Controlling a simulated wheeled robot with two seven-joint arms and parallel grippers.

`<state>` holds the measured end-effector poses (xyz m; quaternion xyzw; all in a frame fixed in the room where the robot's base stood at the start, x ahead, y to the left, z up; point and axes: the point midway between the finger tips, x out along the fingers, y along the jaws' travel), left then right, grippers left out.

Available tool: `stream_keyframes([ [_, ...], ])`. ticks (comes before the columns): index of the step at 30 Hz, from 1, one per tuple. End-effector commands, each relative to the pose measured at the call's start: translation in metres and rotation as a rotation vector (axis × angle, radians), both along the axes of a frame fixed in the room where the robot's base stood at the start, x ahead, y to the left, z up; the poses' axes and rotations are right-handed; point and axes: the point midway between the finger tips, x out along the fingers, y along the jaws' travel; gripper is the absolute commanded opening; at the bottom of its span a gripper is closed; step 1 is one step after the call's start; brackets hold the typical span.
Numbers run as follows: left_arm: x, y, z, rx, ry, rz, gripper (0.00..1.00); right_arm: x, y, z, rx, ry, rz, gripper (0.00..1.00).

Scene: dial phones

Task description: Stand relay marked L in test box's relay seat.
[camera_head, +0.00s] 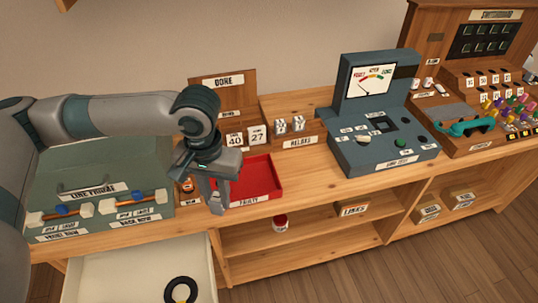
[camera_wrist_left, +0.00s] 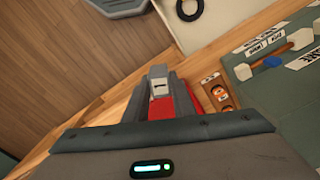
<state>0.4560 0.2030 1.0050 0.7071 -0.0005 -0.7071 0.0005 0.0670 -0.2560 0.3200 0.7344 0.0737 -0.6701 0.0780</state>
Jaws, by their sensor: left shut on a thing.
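My left gripper (camera_head: 218,203) points down over the left part of the red tray (camera_head: 262,181). In the left wrist view its fingers (camera_wrist_left: 158,98) are shut on a small pale block (camera_wrist_left: 159,86), which looks like a relay; its marking is too small to read. In the head view the fingers hide most of it. Two pale relays (camera_head: 290,125) stand in the wooden relays rack (camera_head: 298,141) behind the tray. The grey test box (camera_head: 365,150) with a dial meter stands to the right. A dark square recess (camera_head: 384,122), seemingly the relay seat, shows empty on its top. My right gripper is out of view.
Blocks marked 40 and 27 (camera_head: 257,136) stand behind the tray. A green case (camera_head: 100,180) with handsets is at left. An open drawer (camera_head: 140,270) holds a black ring (camera_head: 180,290). A coloured plug panel (camera_head: 495,115) and teal handset (camera_head: 466,127) are at right.

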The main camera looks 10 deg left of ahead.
Motion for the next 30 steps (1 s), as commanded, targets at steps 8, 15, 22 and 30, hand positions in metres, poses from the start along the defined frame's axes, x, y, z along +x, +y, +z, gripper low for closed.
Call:
stream_keyframes([
  [8, -0.014, -0.001, -0.063, -0.004, 0.009, -0.001, 0.03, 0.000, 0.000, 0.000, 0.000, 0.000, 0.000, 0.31],
  [15, -0.031, -0.001, -0.114, -0.002, 0.006, 0.000, 0.03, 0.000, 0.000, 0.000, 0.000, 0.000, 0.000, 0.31],
  [22, -0.038, 0.000, -0.133, 0.001, 0.001, 0.001, 0.03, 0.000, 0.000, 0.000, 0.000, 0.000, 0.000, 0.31],
  [30, -0.038, 0.000, -0.133, 0.001, 0.000, 0.001, 0.03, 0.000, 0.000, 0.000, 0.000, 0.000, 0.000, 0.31],
])
